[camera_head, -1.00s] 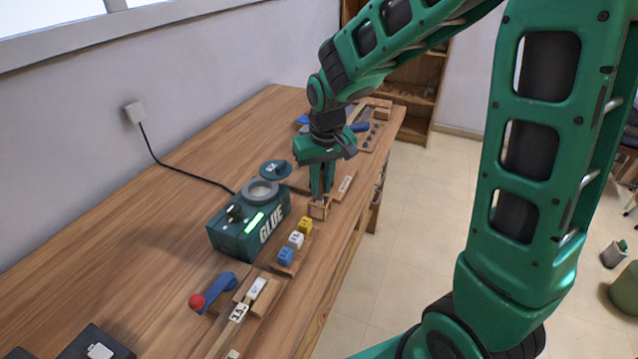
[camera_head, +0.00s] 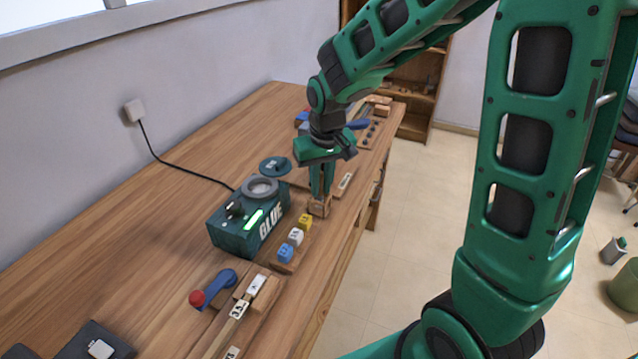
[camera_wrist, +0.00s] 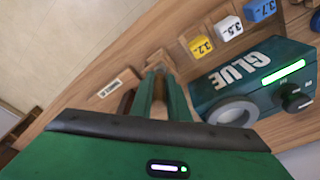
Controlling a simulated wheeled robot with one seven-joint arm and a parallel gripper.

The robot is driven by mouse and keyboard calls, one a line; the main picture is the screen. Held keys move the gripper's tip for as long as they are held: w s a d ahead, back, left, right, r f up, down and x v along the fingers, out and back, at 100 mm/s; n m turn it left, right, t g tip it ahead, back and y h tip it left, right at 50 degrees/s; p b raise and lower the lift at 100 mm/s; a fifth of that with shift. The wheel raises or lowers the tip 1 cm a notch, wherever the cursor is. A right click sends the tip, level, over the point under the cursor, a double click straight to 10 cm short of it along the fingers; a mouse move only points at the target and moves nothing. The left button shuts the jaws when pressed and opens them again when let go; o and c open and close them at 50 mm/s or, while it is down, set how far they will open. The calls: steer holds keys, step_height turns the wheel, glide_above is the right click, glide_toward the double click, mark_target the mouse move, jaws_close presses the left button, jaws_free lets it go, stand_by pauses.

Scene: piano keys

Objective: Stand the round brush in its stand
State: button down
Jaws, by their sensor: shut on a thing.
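My gripper (camera_head: 320,194) points straight down at the bench, its green fingers close together. It also shows in the wrist view (camera_wrist: 158,76). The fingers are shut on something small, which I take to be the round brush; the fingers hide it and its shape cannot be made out. A small wooden block-like piece (camera_head: 319,207) is right at the fingertips, near the bench's front edge; it may be the stand, but I cannot tell for certain. Whether the brush is inside it is hidden.
A green GLUE box (camera_head: 248,222) with a grey ring on top stands left of my gripper. Yellow (camera_head: 305,221), white (camera_head: 296,236) and blue (camera_head: 285,252) numbered blocks sit in front. A blue lever with a red knob (camera_head: 197,298) is nearer. The wooden bench (camera_head: 160,240) is clear at left.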

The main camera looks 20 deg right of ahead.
steer(key=shift+f, duration=0.25)
stand_by(0.3)
stand_by(0.4)
steer(key=c, duration=1.2)
jaws_free()
steer(key=shift+r, duration=3.5)
steer(key=s+d+r+m, duration=0.2)
steer(key=s+d+m, duration=0.1)
steer(key=s+d, duration=0.9)
steer(key=s+d+m, duration=0.1)
steer(key=s, duration=0.4)
steer(key=s+d+m+g, duration=0.1)
steer(key=s+d, duration=0.1)
steer(key=s, duration=0.3)
steer(key=s+d+f+m, duration=0.1)
steer(key=s+d, duration=0.1)
steer(key=s, duration=0.3)
steer(key=shift+s+d+g, duration=0.1)
steer(key=shift+s+g, duration=0.2)
steer(key=shift+g, duration=0.1)
